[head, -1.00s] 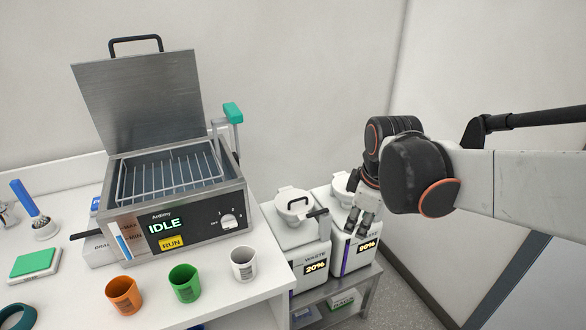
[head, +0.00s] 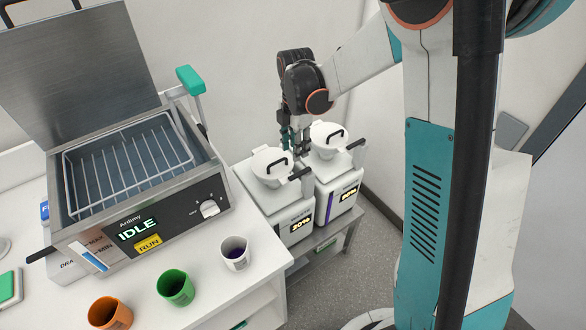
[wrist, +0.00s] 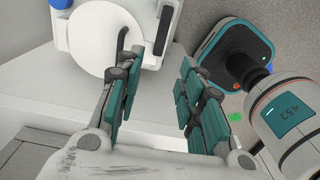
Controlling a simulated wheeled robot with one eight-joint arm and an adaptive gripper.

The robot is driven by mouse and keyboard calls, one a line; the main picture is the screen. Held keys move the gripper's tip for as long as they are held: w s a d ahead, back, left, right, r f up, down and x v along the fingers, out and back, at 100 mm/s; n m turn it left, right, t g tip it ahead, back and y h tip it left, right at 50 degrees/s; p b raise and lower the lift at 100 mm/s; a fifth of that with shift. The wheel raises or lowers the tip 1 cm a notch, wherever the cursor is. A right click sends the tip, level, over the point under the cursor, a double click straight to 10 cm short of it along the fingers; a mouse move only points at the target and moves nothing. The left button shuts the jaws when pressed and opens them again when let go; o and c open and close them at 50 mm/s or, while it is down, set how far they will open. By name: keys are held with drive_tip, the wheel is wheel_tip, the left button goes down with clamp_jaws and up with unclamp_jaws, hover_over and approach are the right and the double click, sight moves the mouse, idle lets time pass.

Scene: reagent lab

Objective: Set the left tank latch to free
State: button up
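The left tank (head: 288,214) is a white box with a round lid (head: 272,166), a black lid handle and a dark latch lever (head: 300,173) at its right front. The right tank (head: 338,192) stands beside it, with a similar latch (head: 356,144). My gripper (head: 295,147) points down at the back, near the gap between the two lids. In the wrist view my gripper (wrist: 154,72) is open and empty. A dark latch (wrist: 162,28) shows beyond its fingertips, beside a round white lid (wrist: 98,42); I cannot tell which tank this is.
The tanks stand on a low grey shelf (head: 328,236). To the left, a white counter holds a steel bath (head: 150,205) with a raised lid, a teal-ended lever (head: 190,80), and white (head: 236,253), green (head: 176,287) and orange (head: 110,313) cups. A wall is close behind the tanks.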

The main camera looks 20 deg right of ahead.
sight(295, 175)
wheel_tip(295, 175, down, 11)
drive_tip(key=b, duration=0.3)
clamp_jaws()
